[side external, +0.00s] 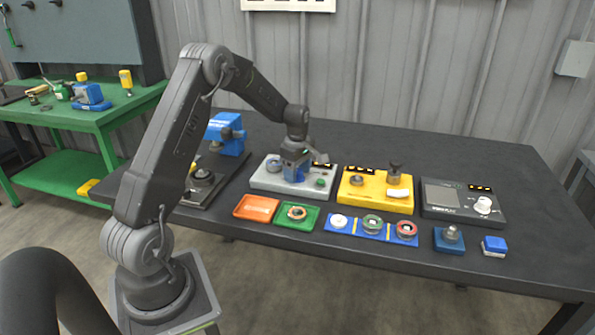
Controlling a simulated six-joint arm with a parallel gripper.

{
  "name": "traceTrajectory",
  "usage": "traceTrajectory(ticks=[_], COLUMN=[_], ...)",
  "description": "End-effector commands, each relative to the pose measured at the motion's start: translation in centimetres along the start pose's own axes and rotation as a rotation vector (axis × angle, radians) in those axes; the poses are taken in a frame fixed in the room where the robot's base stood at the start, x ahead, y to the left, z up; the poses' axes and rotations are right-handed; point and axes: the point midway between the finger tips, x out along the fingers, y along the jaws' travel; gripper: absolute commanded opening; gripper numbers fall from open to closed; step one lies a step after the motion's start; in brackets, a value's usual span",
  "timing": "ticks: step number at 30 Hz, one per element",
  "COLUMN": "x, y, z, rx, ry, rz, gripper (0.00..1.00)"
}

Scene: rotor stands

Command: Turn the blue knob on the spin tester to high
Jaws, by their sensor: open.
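A light grey tester box (262,186) sits on the dark table, left of the yellow box. It has a round dial-like part at its left, a small dark display at its back right and a green button at its front right. My gripper (295,168) is down over the middle of this box, open. A blue part (293,173) shows at the gripper's tip. I cannot tell whether it is the blue knob, whether the fingers touch it, or where any knob points. The arm's end hides the middle of the box.
A yellow box (372,201) with a dark knob and a grey box with a screen (442,195) stand to the right. An orange tray (257,207), a green tray (283,221) and a blue strip of round parts (388,239) lie in front. A blue vise (227,133) stands back left.

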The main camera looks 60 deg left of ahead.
Motion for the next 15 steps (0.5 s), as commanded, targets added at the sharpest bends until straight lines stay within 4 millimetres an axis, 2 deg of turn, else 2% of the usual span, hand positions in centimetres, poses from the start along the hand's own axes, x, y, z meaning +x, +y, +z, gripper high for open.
traceTrajectory(ticks=[2, 15], x=[-0.03, -0.07], y=[0.01, 0.02], z=[0.00, 0.00], rx=[0.000, 0.000], ry=[0.000, 0.000], rz=[0.000, 0.001], gripper=[0.56, 0.14])
